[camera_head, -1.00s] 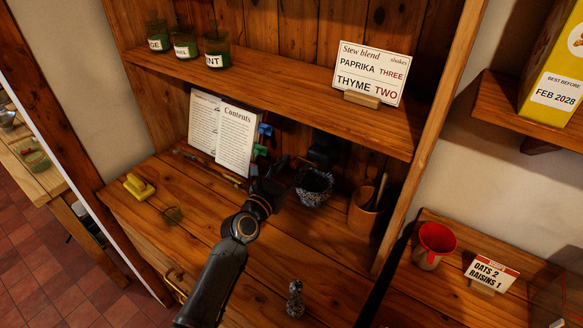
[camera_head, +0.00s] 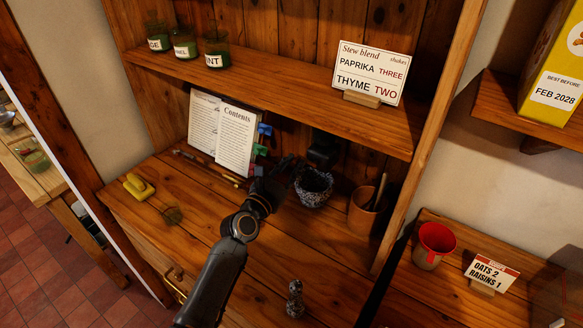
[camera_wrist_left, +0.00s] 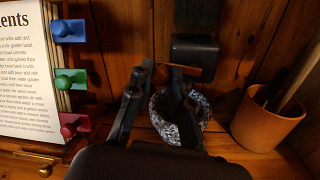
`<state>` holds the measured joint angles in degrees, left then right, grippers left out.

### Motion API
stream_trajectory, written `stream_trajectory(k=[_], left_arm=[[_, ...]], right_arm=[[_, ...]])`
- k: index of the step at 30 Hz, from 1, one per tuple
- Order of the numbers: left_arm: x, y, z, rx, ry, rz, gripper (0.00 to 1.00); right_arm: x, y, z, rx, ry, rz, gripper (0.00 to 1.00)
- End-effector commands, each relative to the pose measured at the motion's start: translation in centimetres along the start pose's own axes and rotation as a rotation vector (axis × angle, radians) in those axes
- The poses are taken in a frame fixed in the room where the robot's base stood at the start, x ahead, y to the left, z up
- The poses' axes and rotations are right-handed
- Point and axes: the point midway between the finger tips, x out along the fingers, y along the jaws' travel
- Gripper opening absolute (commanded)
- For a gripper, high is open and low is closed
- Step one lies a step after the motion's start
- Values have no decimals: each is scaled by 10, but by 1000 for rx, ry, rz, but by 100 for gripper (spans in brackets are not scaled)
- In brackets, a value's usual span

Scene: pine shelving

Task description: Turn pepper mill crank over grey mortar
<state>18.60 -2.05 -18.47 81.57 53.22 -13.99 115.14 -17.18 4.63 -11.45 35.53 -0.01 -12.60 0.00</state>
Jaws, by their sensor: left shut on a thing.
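The dark pepper mill (camera_head: 322,150) is at the back of the counter, under the upper shelf. It also shows in the left wrist view (camera_wrist_left: 195,52), with a brown bar at its lower edge that looks like part of the crank (camera_wrist_left: 187,69). The grey speckled mortar (camera_head: 313,186) stands directly below the mill; its rim shows in the left wrist view (camera_wrist_left: 200,118). My left gripper (camera_head: 288,168) is beside the mill, left of and above the mortar, its fingers shut on the crank. The grip point is dark and partly hidden. My right gripper is out of view.
A terracotta pot (camera_head: 364,211) with utensils stands right of the mortar. An open book (camera_head: 222,133) with coloured tabs is at the back left. A small shiny shaker (camera_head: 295,298) is near the front. The counter's middle is mostly clear.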

Motion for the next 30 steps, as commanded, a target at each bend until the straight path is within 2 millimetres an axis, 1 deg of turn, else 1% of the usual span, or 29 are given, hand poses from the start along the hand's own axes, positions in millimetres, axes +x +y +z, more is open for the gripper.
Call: stream_trajectory(k=[16, 30], left_arm=[[0, -1, 22, 500, -40, 7, 0], [-1, -11, 38, 946, -74, 12, 0]], right_arm=[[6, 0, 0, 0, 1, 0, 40], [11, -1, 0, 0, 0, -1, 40]])
